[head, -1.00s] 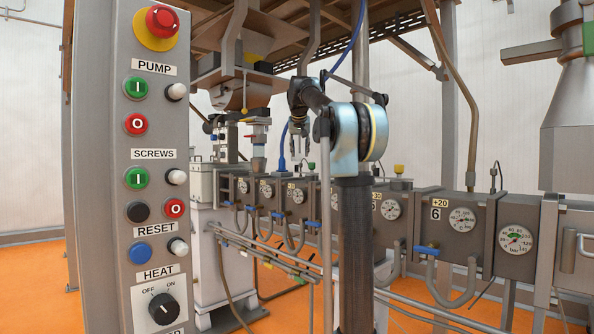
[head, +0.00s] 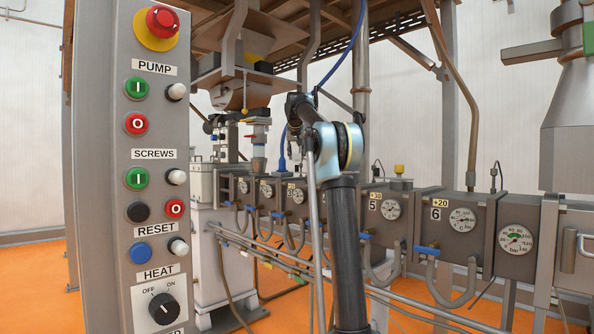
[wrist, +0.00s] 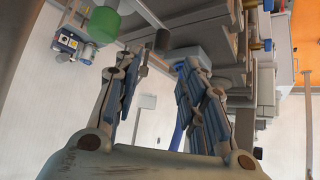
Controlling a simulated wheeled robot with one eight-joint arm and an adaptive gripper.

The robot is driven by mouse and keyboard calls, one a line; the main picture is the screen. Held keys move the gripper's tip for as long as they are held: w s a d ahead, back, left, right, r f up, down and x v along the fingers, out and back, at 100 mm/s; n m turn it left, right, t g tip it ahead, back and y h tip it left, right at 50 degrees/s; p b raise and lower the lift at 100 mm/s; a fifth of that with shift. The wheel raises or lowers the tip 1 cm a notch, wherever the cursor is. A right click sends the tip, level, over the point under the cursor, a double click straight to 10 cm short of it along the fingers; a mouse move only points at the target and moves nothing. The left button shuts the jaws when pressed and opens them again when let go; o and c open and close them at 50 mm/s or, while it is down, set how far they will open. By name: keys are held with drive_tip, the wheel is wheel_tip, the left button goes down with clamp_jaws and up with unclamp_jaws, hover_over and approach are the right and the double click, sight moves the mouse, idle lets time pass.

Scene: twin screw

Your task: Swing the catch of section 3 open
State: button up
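Section 3 (head: 297,193) is a small grey block with a round dial in the middle of the row of barrel sections in the head view. Its catch is too small to make out there. My arm stands in front of the row and covers section 4. My gripper is not clearly visible in the head view, near the forearm's far end. In the wrist view my gripper (wrist: 160,66) is open, with its two fingers well apart and nothing between them. Grey machine blocks (wrist: 225,85) lie beyond and right of the fingers; I cannot tell which section they are.
Sections 5 (head: 391,208) and 6 (head: 460,221) stand to the right, with hoses and blue handles below. The control panel (head: 155,200) fills the left front. Pipes (head: 400,297) run along the front of the row. A green cylinder (wrist: 104,22) shows in the wrist view.

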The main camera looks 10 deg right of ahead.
drive_tip(key=x, duration=0.9)
drive_tip(key=shift+w+f, duration=0.1)
drive_tip(key=shift+c, duration=0.6)
clamp_jaws()
